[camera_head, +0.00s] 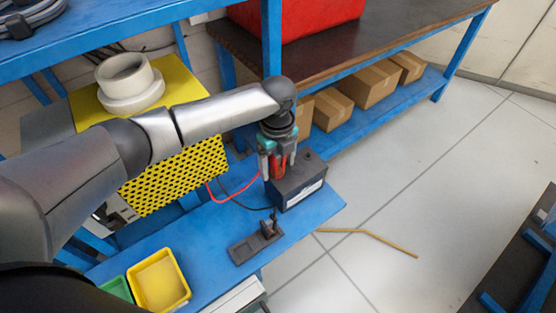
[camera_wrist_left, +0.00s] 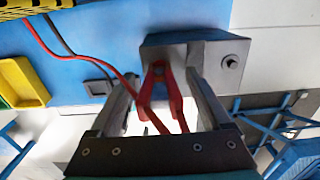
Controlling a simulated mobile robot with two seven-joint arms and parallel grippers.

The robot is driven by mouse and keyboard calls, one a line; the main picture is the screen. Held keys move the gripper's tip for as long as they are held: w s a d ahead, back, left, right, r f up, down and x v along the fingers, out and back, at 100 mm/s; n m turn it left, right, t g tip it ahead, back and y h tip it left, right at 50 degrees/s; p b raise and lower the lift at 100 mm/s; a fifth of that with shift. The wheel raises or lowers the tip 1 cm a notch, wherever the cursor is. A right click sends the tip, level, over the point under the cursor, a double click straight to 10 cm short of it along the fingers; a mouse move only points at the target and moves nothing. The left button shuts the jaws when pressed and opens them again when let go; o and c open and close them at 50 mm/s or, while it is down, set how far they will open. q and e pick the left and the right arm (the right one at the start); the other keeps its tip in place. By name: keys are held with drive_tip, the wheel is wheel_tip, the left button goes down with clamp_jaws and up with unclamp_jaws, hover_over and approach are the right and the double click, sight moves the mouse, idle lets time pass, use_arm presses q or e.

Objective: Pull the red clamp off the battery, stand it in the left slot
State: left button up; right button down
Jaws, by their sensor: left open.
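The red clamp (camera_head: 278,168) sits on the near left end of the dark battery (camera_head: 305,191), its red cable trailing left. My left gripper (camera_head: 272,173) points down over it. In the left wrist view, the open fingers of the gripper (camera_wrist_left: 164,82) stand on either side of the red clamp (camera_wrist_left: 157,93), with gaps showing. The clamp's jaws are at the battery (camera_wrist_left: 206,56); their exact grip on the terminal is unclear. The dark slot holder (camera_head: 241,252) lies on the blue bench, with a dark upright piece at its right end. My right gripper is not in view.
A yellow tray (camera_head: 159,281) and a green tray (camera_head: 116,289) stand at the bench's near left. A yellow-and-black box (camera_head: 176,180) with a white ring on top stands behind my arm. A black cable (camera_head: 236,199) runs across the blue bench (camera_head: 203,231).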

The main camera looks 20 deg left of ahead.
sight(277, 153)
use_arm(q)
drive_tip(key=shift+p, duration=0.35)
idle(0.4)
drive_tip(key=shift+c, duration=0.2)
clamp_jaws()
idle(0.5)
drive_tip(key=shift+r, duration=0.1)
drive_tip(key=shift+r+p, duration=2.9)
drive_tip(key=shift+p, duration=0.2)
drive_tip(key=shift+r+p, duration=2.55)
drive_tip(key=shift+p, duration=0.15)
